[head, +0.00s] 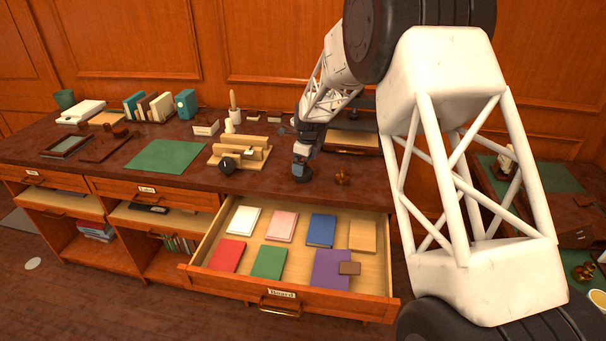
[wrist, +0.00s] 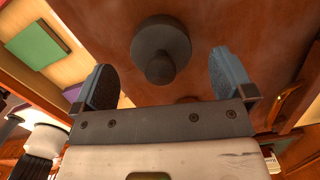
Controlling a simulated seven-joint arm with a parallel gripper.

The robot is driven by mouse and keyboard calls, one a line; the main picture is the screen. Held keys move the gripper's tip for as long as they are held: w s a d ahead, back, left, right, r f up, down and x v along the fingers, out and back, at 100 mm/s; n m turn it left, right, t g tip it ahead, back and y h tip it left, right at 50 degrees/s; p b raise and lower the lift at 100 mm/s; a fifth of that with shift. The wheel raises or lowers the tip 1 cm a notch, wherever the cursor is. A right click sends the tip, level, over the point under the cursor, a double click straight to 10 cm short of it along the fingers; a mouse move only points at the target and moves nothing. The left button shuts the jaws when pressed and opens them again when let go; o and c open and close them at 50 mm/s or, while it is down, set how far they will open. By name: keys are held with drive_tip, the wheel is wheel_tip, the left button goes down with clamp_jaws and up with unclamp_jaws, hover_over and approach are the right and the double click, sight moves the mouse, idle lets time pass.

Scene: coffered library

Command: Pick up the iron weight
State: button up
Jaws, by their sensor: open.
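The iron weight is a dark grey round disc with a knob on top. It stands on the desk top just behind the open drawer, and shows in the head view (head: 301,175) and at the top middle of the wrist view (wrist: 161,38). My gripper (head: 301,155) is right above the weight in the head view, pointing down. In the wrist view my gripper (wrist: 161,66) has its two blue-grey fingers wide apart. The knob shows between them, with a clear gap on each side. The jaws hold nothing. I cannot tell the exact height gap.
The open drawer (head: 205,247) in front holds several coloured booklets. A green mat (head: 165,156) lies farther left.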

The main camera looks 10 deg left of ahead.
drive_tip(key=shift+a+f, duration=0.2)
drive_tip(key=shift+f, duration=1.65)
drive_tip(key=shift+w+r, duration=0.1)
drive_tip(key=c, duration=1.6)
